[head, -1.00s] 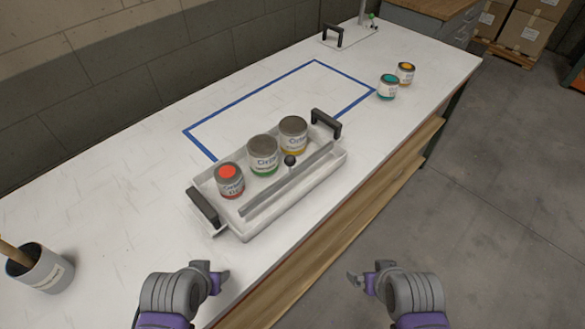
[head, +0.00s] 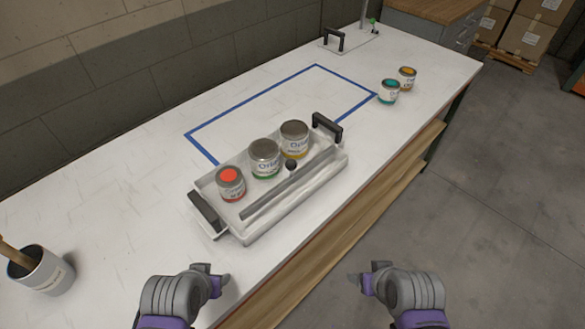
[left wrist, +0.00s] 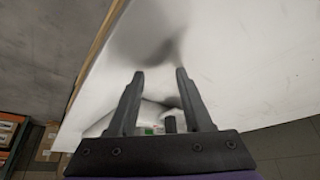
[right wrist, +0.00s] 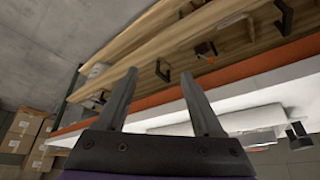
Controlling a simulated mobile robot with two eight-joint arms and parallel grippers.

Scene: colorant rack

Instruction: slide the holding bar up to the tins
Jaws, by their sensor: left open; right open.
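The holding bar (head: 270,192) is a long grey bar with a round black knob (head: 291,164). It lies lengthwise in the white tray (head: 300,206), on the near side of the tins. A red-topped tin (head: 231,184), a green-banded tin (head: 265,159) and a yellow-banded tin (head: 294,139) stand upright in a row in the tray. A gap shows between the bar and the red-topped tin. My left gripper (head: 222,283) is open and empty at the near table edge. My right gripper (head: 360,285) is open and empty, off the table's near side.
The tray has black handles (head: 206,211) at both ends. A blue tape rectangle (head: 255,92) lies behind it. Teal (head: 389,92) and orange (head: 407,77) tins stand at the right. A pot with a stick (head: 42,270) stands at the left.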

